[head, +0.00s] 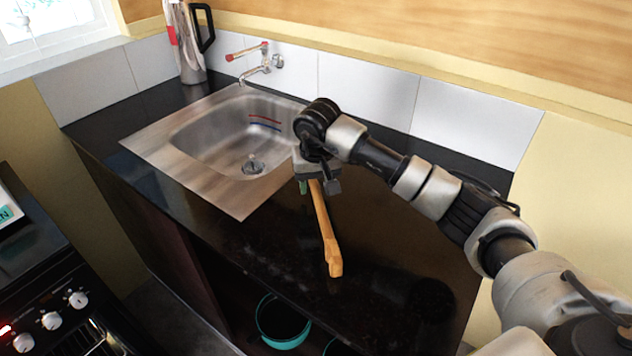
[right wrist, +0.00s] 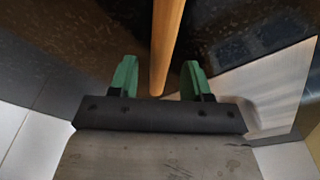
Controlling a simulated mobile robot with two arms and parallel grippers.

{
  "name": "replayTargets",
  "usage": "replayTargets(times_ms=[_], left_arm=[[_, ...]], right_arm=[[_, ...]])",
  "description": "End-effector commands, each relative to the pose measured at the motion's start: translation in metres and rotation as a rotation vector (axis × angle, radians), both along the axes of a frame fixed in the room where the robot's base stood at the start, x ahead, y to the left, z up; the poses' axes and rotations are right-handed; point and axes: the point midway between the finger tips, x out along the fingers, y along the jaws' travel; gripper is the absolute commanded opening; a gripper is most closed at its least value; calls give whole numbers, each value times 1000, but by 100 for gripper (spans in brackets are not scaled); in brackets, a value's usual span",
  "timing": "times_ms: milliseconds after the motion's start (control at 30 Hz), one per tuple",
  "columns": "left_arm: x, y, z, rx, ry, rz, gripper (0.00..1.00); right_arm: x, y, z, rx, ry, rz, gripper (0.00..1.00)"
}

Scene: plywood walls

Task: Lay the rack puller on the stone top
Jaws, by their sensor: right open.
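The rack puller (head: 325,230), a light wooden stick with a notched, wider end, appears to lie on the black stone top (head: 260,238), to the right of the sink. Its notched end points toward the front edge. My right gripper (head: 312,186) is over its far end. In the right wrist view, the open green fingers (right wrist: 158,80) stand on either side of the puller's plain end (right wrist: 168,45), with gaps on both sides. Whether the puller touches the stone along its whole length is hard to tell. My left gripper is not in view.
A steel sink (head: 180,175) with a wall tap (head: 262,68) is set into the counter on the left. A steel flask (head: 186,45) stands at the back left corner. A teal pot (head: 283,322) sits on the shelf below. Bare stone lies around the puller.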

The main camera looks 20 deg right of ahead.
Motion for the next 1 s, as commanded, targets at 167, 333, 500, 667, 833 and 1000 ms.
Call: replayTargets(times_ms=[167, 333, 500, 667, 833, 1000], left_arm=[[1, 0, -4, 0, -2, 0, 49], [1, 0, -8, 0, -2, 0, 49], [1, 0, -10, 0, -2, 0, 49], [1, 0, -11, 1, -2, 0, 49], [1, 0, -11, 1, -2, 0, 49], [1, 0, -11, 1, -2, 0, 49]], right_arm=[[-3, 1, 32, -1, -7, 2, 48], [-7, 2, 70, -1, -7, 1, 48], [-11, 3, 100, 0, -5, 0, 48], [-14, 4, 114, 0, -2, 0, 48], [-14, 4, 118, 0, -1, -1, 48], [-14, 4, 118, 0, -1, -1, 48]])
